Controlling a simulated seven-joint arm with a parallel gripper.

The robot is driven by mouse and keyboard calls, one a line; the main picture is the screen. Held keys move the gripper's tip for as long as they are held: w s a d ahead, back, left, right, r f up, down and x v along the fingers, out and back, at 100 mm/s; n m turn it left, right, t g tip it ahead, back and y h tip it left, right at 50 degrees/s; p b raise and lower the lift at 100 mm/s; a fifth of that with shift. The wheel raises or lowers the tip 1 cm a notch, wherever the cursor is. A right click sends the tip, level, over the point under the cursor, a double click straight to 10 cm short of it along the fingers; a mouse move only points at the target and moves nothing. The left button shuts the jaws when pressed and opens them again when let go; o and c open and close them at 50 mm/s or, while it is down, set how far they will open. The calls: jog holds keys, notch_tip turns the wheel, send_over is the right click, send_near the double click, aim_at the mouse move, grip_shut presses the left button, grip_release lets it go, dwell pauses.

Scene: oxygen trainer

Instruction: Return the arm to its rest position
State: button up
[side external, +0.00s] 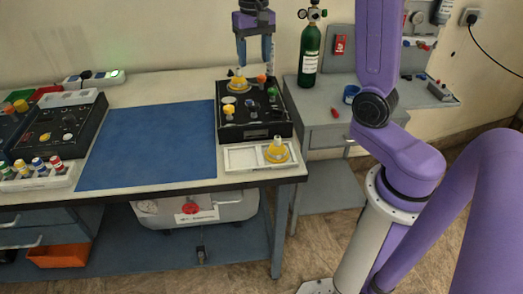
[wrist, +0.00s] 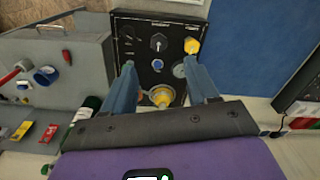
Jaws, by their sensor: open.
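My gripper (side external: 254,62) hangs above the back edge of the black control panel (side external: 233,133) on the bench, fingers pointing down. Its two blue fingers are spread with nothing held between them. In the side view, a yellow fitting (side external: 239,84) sits on the panel just below the fingertips, seemingly apart from them. In the wrist view the open gripper (wrist: 159,64) frames the same panel (wrist: 137,45), and the yellow fitting (wrist: 162,97) shows between the fingers. My wrist hides part of the near side there. No marker for a rest position shows.
A white tray (side external: 241,158) with another yellow fitting (side external: 277,151) lies at the bench's front edge. A green cylinder (side external: 310,52) stands on the grey side cart (side external: 318,108), right of the panel. The blue mat (side external: 150,145) is bare. Another black device (side external: 60,135) stands left.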

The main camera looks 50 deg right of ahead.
jog(key=s+a+f+n, duration=0.1)
jog(key=s+a+n, duration=0.4)
jog(key=s+a, duration=0.15)
jog(key=s+a+f+n, duration=0.2)
jog(key=s+n, duration=0.4)
jog(key=s, duration=0.5)
jog(key=s+a+f+n, duration=0.2)
jog(key=s+f+n, duration=0.1)
jog(key=s+n, duration=0.4)
jog(key=shift+s+a+f, duration=0.35)
jog(key=shift+s, duration=1.55)
